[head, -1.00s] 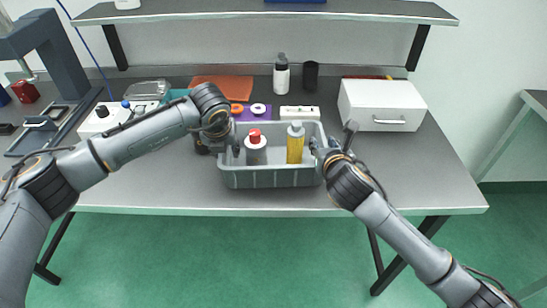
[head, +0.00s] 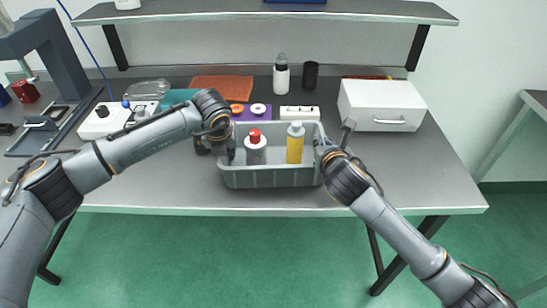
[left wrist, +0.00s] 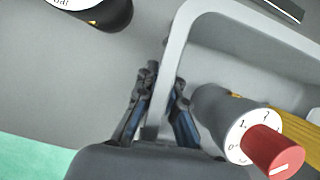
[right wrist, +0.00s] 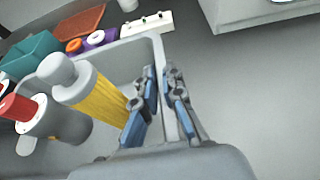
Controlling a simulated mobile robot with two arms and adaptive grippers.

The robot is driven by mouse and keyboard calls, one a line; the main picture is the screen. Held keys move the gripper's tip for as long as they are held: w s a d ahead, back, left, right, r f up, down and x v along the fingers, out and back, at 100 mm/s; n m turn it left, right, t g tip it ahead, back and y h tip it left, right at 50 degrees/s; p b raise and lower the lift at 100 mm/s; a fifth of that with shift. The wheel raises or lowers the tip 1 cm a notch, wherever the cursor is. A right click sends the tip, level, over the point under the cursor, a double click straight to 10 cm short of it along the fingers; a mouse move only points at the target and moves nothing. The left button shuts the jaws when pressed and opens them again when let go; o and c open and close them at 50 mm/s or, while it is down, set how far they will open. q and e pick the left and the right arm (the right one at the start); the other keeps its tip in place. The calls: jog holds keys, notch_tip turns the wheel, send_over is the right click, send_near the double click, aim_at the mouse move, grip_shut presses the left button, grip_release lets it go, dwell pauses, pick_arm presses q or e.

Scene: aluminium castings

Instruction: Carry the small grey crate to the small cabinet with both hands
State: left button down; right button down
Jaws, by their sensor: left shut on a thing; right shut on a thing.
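The small grey crate (head: 270,178) stands at the front middle of the bench. My left gripper (left wrist: 162,95) is shut on the crate's left wall, one finger on each side. My right gripper (right wrist: 161,95) is shut on the crate's right wall in the same way. The small cabinet (head: 382,105) is a white box with a handle, at the back right of the bench. I cannot tell whether the crate's base touches the bench.
Behind the crate lie a purple holder with rings (head: 249,111), a white block (head: 300,112), a white bottle (head: 281,77) and a black cup (head: 310,75). A white box with a knob (head: 102,120) is at the left. The bench front right (head: 430,185) is clear.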

pick_arm(q)
jog(key=shift+w+r, duration=0.1)
jog(key=shift+r, duration=0.05)
pick_arm(e)
jog(key=shift+r, duration=0.15)
